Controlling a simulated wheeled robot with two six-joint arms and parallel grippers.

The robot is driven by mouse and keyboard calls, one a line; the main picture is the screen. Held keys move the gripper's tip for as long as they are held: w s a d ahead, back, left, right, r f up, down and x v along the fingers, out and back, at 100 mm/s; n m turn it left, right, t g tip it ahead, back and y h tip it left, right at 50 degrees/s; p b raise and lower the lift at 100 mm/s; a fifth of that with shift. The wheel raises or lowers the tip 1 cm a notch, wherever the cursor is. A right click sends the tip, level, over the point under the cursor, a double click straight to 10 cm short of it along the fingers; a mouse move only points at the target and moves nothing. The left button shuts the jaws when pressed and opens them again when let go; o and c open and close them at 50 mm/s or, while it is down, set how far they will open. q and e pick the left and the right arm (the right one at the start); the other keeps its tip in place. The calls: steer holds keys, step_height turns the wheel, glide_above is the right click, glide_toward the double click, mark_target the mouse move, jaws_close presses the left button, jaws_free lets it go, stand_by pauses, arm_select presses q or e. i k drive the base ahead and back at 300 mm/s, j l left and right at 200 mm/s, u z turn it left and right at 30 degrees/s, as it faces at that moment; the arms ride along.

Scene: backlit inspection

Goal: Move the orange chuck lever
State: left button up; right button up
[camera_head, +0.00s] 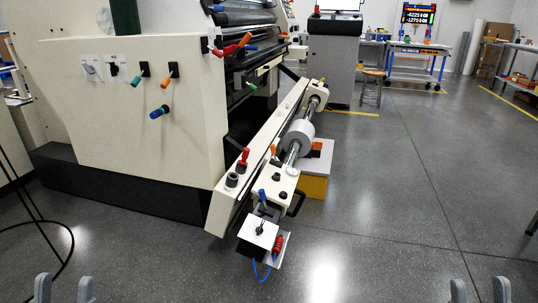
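A small orange lever (274,151) stands on the cream arm beside the grey roll (297,138), near the roll's shaft; it looks like the chuck lever. Another orange handle (165,82) sticks out from the machine's side panel, beside a green one. My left gripper (64,289) is at the bottom left edge, with its two fingers apart and nothing between them. My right gripper (480,291) is at the bottom right edge, also open and empty. Both are well away from the orange lever and touch nothing visible.
The large cream machine (130,130) fills the left. A red-topped knob (244,158), a blue lever (262,196) and a small white box (259,231) sit on or by its near arm. A black cable (70,240) lies at left. The right floor is clear.

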mark_target(272, 147)
steer(key=i+j, duration=0.4)
steer(key=i, duration=0.15)
steer(key=i+j, duration=0.4)
steer(key=i, duration=0.2)
steer(key=i+j, duration=0.85)
steer(key=i, duration=0.25)
